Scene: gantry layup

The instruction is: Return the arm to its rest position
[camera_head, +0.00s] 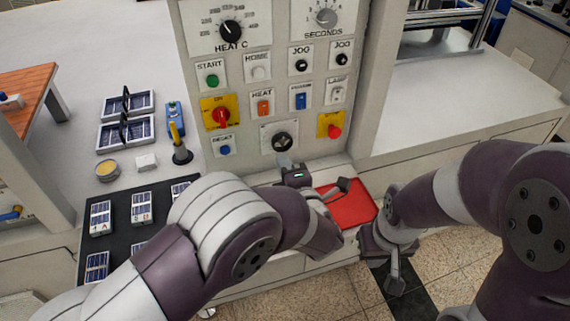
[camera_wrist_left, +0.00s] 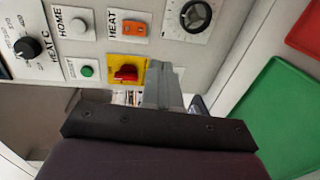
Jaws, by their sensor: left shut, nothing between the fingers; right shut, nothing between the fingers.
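My left arm reaches in from the lower left of the head view. Its gripper (camera_head: 284,160) is in front of the control panel (camera_head: 262,100), just below the black rotary knob (camera_head: 282,141). In the left wrist view its fingers (camera_wrist_left: 164,84) are together and empty, pointing at the panel near the red switch on its yellow plate (camera_wrist_left: 126,73). I cannot tell whether they touch the panel. My right gripper (camera_head: 395,278) hangs low at the right, fingers pointing down over the floor, shut and empty.
A red tray (camera_head: 362,208) lies below the panel, partly behind my left arm. A green tray (camera_wrist_left: 275,115) shows in the left wrist view. A black mat (camera_head: 120,215) with several cards, and a blue-yellow tool (camera_head: 175,122), lie left. The right-hand white counter (camera_head: 460,100) is mostly clear.

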